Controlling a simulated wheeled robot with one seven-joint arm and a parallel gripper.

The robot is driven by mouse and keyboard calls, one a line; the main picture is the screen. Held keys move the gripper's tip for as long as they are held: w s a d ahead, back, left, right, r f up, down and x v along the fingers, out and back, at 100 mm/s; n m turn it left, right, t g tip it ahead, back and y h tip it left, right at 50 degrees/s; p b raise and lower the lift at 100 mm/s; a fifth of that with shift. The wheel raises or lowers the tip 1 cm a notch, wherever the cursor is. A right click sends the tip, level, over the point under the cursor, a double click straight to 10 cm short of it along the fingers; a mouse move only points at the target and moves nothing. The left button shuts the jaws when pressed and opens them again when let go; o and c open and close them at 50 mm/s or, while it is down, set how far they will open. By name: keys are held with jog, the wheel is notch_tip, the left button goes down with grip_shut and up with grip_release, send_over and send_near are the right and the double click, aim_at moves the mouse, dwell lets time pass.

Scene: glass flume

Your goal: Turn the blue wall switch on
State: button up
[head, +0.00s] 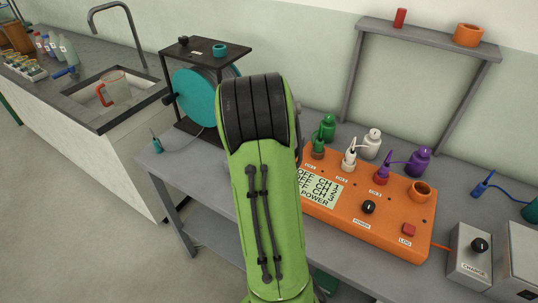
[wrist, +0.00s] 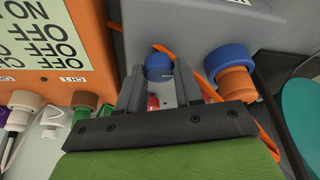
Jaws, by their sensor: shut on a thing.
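In the wrist view, a round blue knob (wrist: 158,66) sits in front of a grey housing (wrist: 180,28) with a partly cut-off label. It looks like the blue switch, though its mounting is partly hidden. My gripper (wrist: 159,80) has its two fingers on either side of the knob and appears shut on it. A small red part (wrist: 153,102) shows between the fingers, nearer the palm. In the head view my green arm hides the gripper and the knob. The orange box (head: 390,226) there has a display (head: 319,186) with lines reading OFF.
In the wrist view, a blue cap on an orange ring (wrist: 236,82) stands close right of the fingers, with an orange cable behind. The orange box (wrist: 88,30) is close on the left. Several bottles, including a purple one (head: 419,162), and a grey rack (head: 427,37) stand on the bench.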

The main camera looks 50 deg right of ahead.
jog(key=shift+m, duration=0.5)
jog(key=o, duration=1)
jog(key=shift+o, duration=0.2)
jog(key=p+v, duration=0.4)
jog(key=v, duration=1.1)
jog(key=shift+w+a+r, duration=0.2)
jog(key=shift+r, duration=0.2)
